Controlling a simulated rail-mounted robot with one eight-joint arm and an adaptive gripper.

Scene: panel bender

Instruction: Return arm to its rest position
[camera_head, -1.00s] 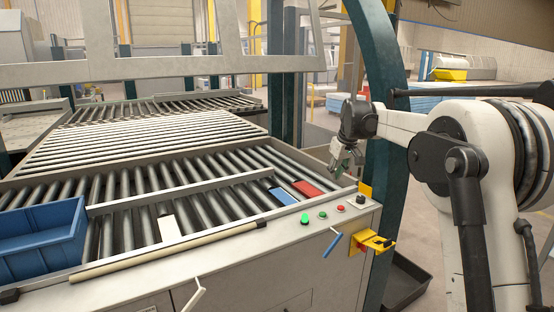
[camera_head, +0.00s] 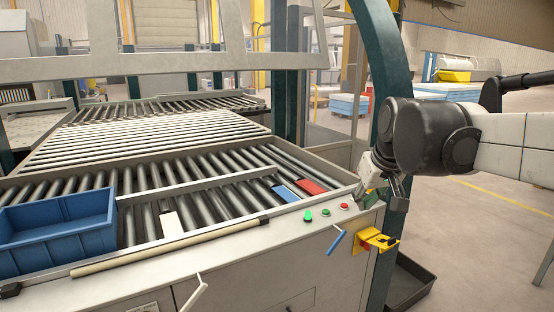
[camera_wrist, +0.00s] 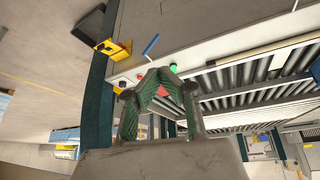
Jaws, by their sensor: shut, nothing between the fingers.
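My gripper (camera_head: 366,192) is at the right end of the roller machine, by the panel's right corner in the head view. In the wrist view my gripper (camera_wrist: 160,74) shows its green-padded fingers meeting at the tips, with nothing held. My arm reaches in from the right edge of the head view. It hides part of the blue-green post and the panel's right corner.
The roller conveyor (camera_head: 150,140) carries a blue bin (camera_head: 58,240), a red block (camera_head: 311,186) and a blue block (camera_head: 285,194). Green (camera_head: 308,216) and red buttons, a blue lever (camera_head: 336,242) and a yellow bracket (camera_head: 377,240) line the panel. Open floor (camera_head: 480,230) lies right.

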